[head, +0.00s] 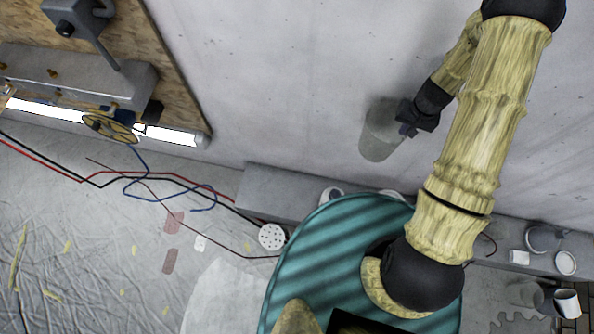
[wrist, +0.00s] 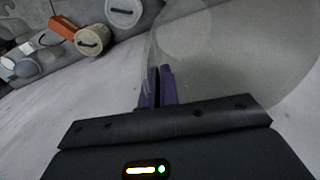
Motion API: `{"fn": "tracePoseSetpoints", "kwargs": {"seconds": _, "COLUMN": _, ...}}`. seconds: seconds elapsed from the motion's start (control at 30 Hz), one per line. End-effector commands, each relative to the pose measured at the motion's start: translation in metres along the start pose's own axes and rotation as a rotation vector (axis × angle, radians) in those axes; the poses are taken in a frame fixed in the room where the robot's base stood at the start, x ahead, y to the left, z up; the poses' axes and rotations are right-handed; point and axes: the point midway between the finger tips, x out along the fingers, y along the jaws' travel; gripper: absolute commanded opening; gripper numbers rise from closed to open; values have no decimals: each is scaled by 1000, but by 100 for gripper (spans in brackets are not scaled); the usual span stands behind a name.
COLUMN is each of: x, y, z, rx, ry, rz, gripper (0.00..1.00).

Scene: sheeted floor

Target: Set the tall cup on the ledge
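The tall cup (head: 379,133) is grey and see-through. In the head view it is up against the background of the pale wall, slightly tilted, above the ledge. My gripper (head: 412,118) is at its right side. In the wrist view the two purple fingers (wrist: 157,88) are close together at the wall of the cup (wrist: 235,50), which fills the upper right; the fingers look closed on that wall. The grey ledge (head: 275,190) runs along the foot of the wall. My arm and the teal round shape hide its middle part.
On the ledge, white round items (head: 330,196) stand left of my arm, and a lidded pot (head: 541,238) and a white disc (head: 566,263) at the right. The ledge's left end looks bare. The wrist view shows an orange block (wrist: 64,27) and a beige canister (wrist: 92,40). Cables (head: 150,180) lie at left.

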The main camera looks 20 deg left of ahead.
Motion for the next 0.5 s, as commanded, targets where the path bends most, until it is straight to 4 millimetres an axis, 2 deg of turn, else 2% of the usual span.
{"fn": "tracePoseSetpoints", "kwargs": {"seconds": 0.17, "x": 10, "y": -3, "z": 0, "rx": -8, "ry": -1, "rz": 0, "gripper": 0}}
{"fn": "tracePoseSetpoints", "kwargs": {"seconds": 0.5, "x": 74, "y": -28, "z": -1, "rx": -77, "ry": -4, "rz": -2, "gripper": 0}}
